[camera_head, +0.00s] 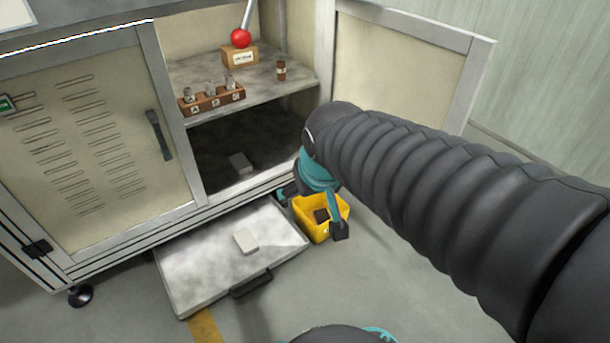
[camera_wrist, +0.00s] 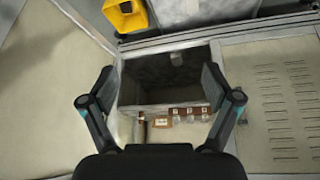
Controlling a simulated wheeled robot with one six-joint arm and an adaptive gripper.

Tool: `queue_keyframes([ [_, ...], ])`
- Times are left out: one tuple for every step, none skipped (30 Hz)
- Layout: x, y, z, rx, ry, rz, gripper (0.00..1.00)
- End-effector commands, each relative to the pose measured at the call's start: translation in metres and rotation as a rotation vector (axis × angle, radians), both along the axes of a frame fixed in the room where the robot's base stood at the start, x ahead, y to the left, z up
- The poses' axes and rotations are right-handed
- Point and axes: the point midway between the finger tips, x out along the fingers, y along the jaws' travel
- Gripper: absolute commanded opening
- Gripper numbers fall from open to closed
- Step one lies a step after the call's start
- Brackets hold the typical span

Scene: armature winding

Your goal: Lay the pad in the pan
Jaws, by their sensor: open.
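The pan (camera_head: 195,265) is a shallow grey tray with a dark front handle, pulled out below the cabinet. A pale flat block (camera_head: 246,240) lies in it. A similar grey block (camera_head: 240,163) lies on the dark floor of the lower compartment; it also shows in the wrist view (camera_wrist: 177,60). I cannot tell for sure which block is the pad. My gripper (camera_head: 313,210) is partly hidden by my arm, in front of the cabinet and over the yellow bin in the picture. In the wrist view my gripper (camera_wrist: 158,88) is open and empty, apart from both blocks.
A yellow bin (camera_head: 335,228) with something dark inside stands on the floor right of the pan. The shelf above holds a brown rack (camera_head: 212,98), a small brown bottle (camera_head: 281,70) and a red-knobbed lever (camera_head: 241,38). The open door (camera_head: 405,60) bounds the right side.

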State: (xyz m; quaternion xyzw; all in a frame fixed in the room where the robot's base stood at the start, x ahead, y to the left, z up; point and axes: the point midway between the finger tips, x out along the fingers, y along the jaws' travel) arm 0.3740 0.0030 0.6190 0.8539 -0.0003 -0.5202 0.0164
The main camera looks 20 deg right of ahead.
Motion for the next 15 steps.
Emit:
queue_keyframes([
  [-0.016, -0.002, 0.007, 0.005, -0.012, -0.006, 0.89],
  [-0.024, -0.002, 0.009, 0.007, -0.012, -0.007, 0.89],
  [-0.035, -0.003, 0.011, 0.011, -0.013, -0.01, 0.89],
  [-0.042, -0.003, 0.012, 0.014, -0.015, -0.011, 0.89],
  [-0.049, -0.003, 0.013, 0.017, -0.014, -0.012, 0.89],
  [-0.057, -0.003, 0.014, 0.02, -0.016, -0.014, 0.89],
  [-0.062, -0.003, 0.015, 0.022, -0.016, -0.015, 0.89],
  [-0.066, -0.003, 0.015, 0.023, -0.016, -0.016, 0.89],
  [-0.071, -0.003, 0.015, 0.025, -0.017, -0.016, 0.89],
  [-0.074, -0.003, 0.015, 0.026, -0.016, -0.017, 0.89],
  [-0.076, -0.003, 0.016, 0.027, -0.016, -0.016, 0.89],
  [-0.078, -0.003, 0.016, 0.027, -0.016, -0.017, 0.89],
  [-0.079, -0.003, 0.015, 0.028, -0.015, -0.017, 0.89],
  [-0.079, -0.003, 0.015, 0.028, -0.015, -0.017, 0.89],
  [-0.08, -0.003, 0.015, 0.028, -0.015, -0.017, 0.89],
])
